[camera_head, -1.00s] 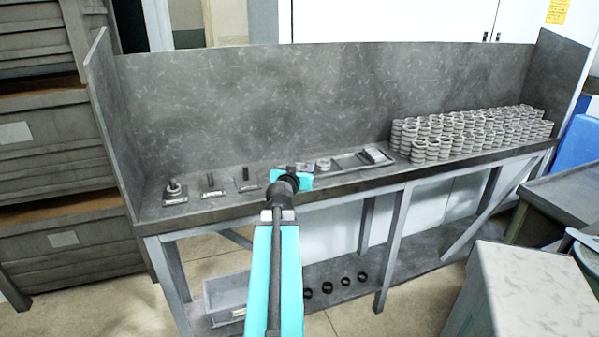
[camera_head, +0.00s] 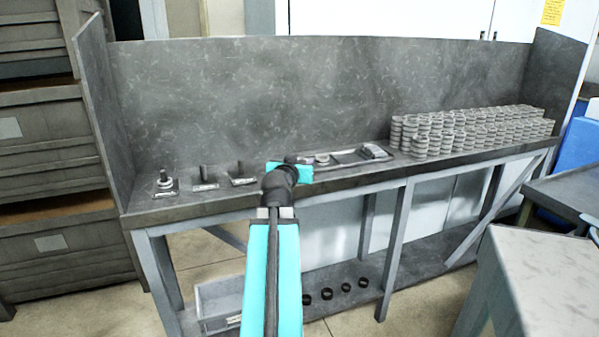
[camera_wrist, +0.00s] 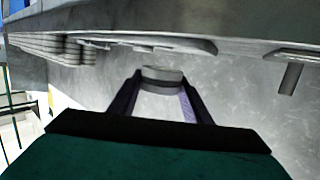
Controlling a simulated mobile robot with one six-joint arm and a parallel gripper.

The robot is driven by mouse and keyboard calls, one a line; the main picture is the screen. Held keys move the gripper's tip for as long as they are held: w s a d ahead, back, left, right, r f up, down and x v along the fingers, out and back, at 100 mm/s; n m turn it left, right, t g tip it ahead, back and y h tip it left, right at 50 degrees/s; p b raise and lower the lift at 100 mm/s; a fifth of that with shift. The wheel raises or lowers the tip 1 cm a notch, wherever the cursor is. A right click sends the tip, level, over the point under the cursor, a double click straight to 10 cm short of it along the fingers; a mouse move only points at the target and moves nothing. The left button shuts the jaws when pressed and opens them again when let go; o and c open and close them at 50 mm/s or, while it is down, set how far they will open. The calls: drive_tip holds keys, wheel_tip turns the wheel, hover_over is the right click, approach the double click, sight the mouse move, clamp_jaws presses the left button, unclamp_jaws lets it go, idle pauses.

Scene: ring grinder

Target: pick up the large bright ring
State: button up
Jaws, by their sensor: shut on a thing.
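In the wrist view, a pale grey metal ring (camera_wrist: 163,74) sits between the tips of my gripper (camera_wrist: 160,82). The dark fingers are shut on its sides, and the ring appears clear of the bench. In the head view, my teal and black arm hides the fingertips and the held ring. The wrist housing (camera_head: 290,172) is over the front edge of the bench, left of the tray.
On the bench (camera_head: 225,203) to the left stand several small plates with upright pegs (camera_head: 205,175). To the right are a shallow tray (camera_head: 345,158), another ring (camera_head: 322,159) and stacked rings (camera_head: 470,132). Black rings (camera_head: 346,286) lie on the lower shelf.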

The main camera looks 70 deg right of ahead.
drive_tip(key=shift+s+a+b, duration=0.35)
drive_tip(key=shift+a+b, duration=0.25)
drive_tip(key=shift+b, duration=0.9)
drive_tip(key=shift+s+a+b, duration=0.3)
drive_tip(key=shift+a+b, duration=0.25)
drive_tip(key=shift+b, duration=0.9)
drive_tip(key=a+b, duration=0.1)
drive_tip(key=b, duration=0.1)
drive_tip(key=s+a+b, duration=0.1)
drive_tip(key=shift+s+r+b, duration=0.15)
drive_tip(key=shift+r+b, duration=0.05)
drive_tip(key=shift+b, duration=0.2)
drive_tip(key=shift+a+r, duration=0.1)
drive_tip(key=shift+s, duration=0.15)
